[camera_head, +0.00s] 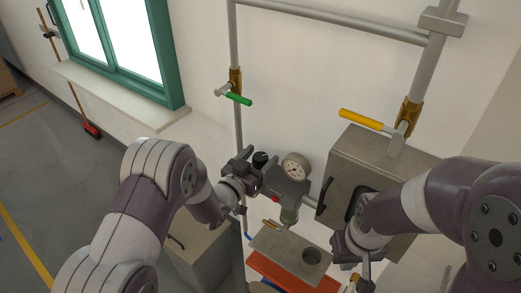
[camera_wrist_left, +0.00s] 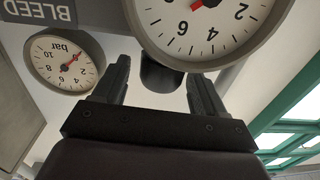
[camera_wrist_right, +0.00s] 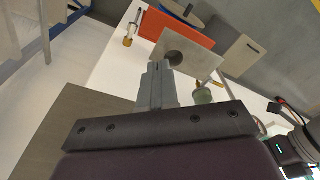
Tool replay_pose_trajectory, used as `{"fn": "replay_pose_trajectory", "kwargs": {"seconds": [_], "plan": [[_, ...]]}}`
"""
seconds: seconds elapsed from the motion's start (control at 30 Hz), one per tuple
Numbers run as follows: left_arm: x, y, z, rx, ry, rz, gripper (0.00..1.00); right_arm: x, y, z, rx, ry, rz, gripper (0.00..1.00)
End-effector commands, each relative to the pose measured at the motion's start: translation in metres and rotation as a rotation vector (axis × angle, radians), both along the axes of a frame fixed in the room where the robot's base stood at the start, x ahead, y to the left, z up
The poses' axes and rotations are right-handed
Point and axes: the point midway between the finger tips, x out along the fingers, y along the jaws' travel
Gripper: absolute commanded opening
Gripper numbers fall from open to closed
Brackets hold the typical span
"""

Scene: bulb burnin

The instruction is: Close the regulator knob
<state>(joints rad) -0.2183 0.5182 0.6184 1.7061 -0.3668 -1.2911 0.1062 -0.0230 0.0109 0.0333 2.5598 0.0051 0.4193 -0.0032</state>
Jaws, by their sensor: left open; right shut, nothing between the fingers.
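The regulator (camera_head: 287,185) is a grey body on the pipework with a round white gauge (camera_head: 295,166) and a black knob (camera_head: 260,158) at its upper left. My left gripper (camera_head: 248,166) is open beside the knob. In the left wrist view the dark knob (camera_wrist_left: 160,76) shows between and beyond the fingertips of the left gripper (camera_wrist_left: 158,72), below a large gauge (camera_wrist_left: 205,28). Whether the fingers touch it I cannot tell. My right gripper (camera_head: 356,262) is shut and empty in front of the grey cabinet; its fingers (camera_wrist_right: 157,75) meet in the right wrist view.
A smaller bar gauge (camera_wrist_left: 66,62) and a BLEED label (camera_wrist_left: 50,15) are near the left gripper. A green-handled valve (camera_head: 236,98) and yellow-handled valve (camera_head: 362,119) sit on pipes. The grey cabinet (camera_head: 365,160) is at right; a red tray (camera_head: 290,277) lies below.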

Motion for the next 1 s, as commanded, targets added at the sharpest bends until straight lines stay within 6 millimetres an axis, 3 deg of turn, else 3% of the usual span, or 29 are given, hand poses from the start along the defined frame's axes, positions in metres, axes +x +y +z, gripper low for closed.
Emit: {"fn": "replay_pose_trajectory", "kwargs": {"seconds": [0.37,0.53,0.77,1.0], "plan": [[0.008,-0.005,-0.001,0.000,0.000,0.001,0.71,0.000,0.000,0.003,0.000,0.000,0.000,0.00],[0.007,-0.005,-0.001,0.000,0.000,0.000,0.20,0.000,0.000,0.003,0.000,0.000,0.000,0.00],[0.007,-0.005,-0.002,0.000,0.000,0.011,0.20,0.000,0.000,0.000,0.000,0.000,0.000,0.00],[0.006,-0.006,-0.005,0.000,-0.002,0.111,0.20,0.000,0.000,-0.018,0.000,0.000,0.000,0.00]]}}
